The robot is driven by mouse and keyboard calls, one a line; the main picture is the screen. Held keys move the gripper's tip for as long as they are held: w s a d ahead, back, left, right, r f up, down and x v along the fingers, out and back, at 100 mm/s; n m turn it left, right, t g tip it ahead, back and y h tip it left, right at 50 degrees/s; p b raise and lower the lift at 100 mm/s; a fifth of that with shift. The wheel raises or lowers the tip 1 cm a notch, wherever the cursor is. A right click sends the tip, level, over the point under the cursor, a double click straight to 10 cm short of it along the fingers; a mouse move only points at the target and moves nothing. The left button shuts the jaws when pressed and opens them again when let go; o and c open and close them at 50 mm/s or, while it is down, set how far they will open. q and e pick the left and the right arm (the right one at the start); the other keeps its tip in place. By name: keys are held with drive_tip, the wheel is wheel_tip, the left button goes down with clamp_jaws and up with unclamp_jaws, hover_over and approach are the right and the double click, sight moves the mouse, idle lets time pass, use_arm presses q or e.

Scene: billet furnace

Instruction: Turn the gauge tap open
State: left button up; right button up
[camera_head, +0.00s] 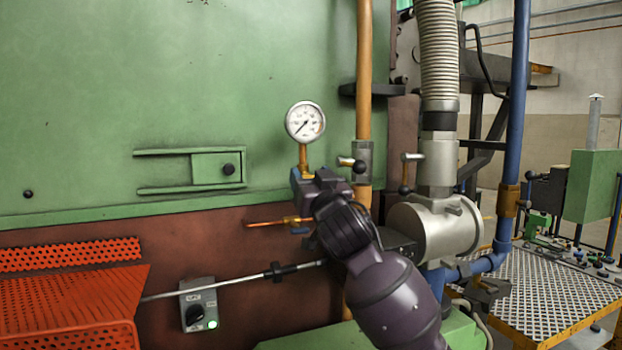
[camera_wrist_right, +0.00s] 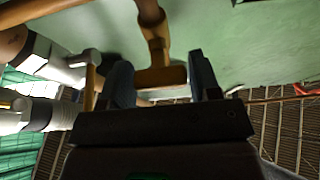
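The round white pressure gauge (camera_head: 305,121) stands upright on a brass stem (camera_head: 303,156) in front of the green furnace wall. Below it, a brass fitting (camera_head: 292,221) joins a thin copper pipe running left. My right gripper (camera_head: 297,203) reaches in from the lower right, its blue fingers one above the other, and hides most of the tap. In the right wrist view, a brass T-shaped piece (camera_wrist_right: 160,76), seemingly the tap, lies between the widely spread fingers of my right gripper (camera_wrist_right: 162,78). Whether either finger touches it I cannot tell. My left gripper is not in view.
An orange vertical pipe (camera_head: 364,60) and a silver valve body (camera_head: 435,228) stand close to the right of my gripper. A switch box (camera_head: 198,304) and a red perforated guard (camera_head: 70,305) are at lower left. The green wall (camera_head: 160,80) is just behind.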

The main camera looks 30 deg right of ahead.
drive_tip(key=c, duration=0.5)
drive_tip(key=shift+n, duration=0.4)
drive_tip(key=n+y, duration=0.1)
drive_tip(key=n, duration=0.1)
drive_tip(key=n+y, duration=0.1)
drive_tip(key=n, duration=0.2)
drive_tip(key=shift+y, duration=0.3)
drive_tip(key=n+y, duration=0.1)
drive_tip(key=n, duration=0.1)
drive_tip(key=n+y, duration=0.1)
drive_tip(key=n, duration=0.2)
drive_tip(key=shift+g+y, duration=0.3)
drive_tip(key=shift+y, duration=0.1)
drive_tip(key=n+g+y, duration=0.1)
drive_tip(key=n, duration=0.2)
drive_tip(key=n+y, duration=0.1)
drive_tip(key=n, duration=0.2)
drive_tip(key=shift+n+g, duration=0.4)
drive_tip(key=n+g, duration=0.1)
drive_tip(key=n, duration=0.3)
drive_tip(key=shift+n+g, duration=0.3)
drive_tip(key=shift+g, duration=0.1)
drive_tip(key=shift+f, duration=0.1)
